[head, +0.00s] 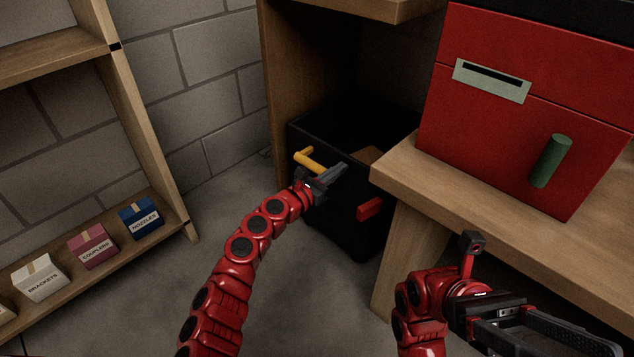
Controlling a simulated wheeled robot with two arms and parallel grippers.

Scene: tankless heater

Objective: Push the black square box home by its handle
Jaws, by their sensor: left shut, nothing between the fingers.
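The black square box (344,219) stands on the floor in a wooden bay, its open top showing and its front sticking out toward me. A yellow handle (309,161) is at its upper left front, and a red piece (370,208) is on its front at the right. My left gripper (339,175) is shut and empty at the upper front of the box, just right of and below the yellow handle. Whether it touches the box or handle I cannot tell. My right gripper (567,344) is open and empty at the lower right, away from the box, its fingers partly cut off.
A wooden bench (430,197) stands right of the box, carrying a red cabinet (480,130) with a green handle (550,161). A wooden shelf (175,227) at left holds small labelled boxes, including a blue one (141,219). The floor between shelf and box is clear.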

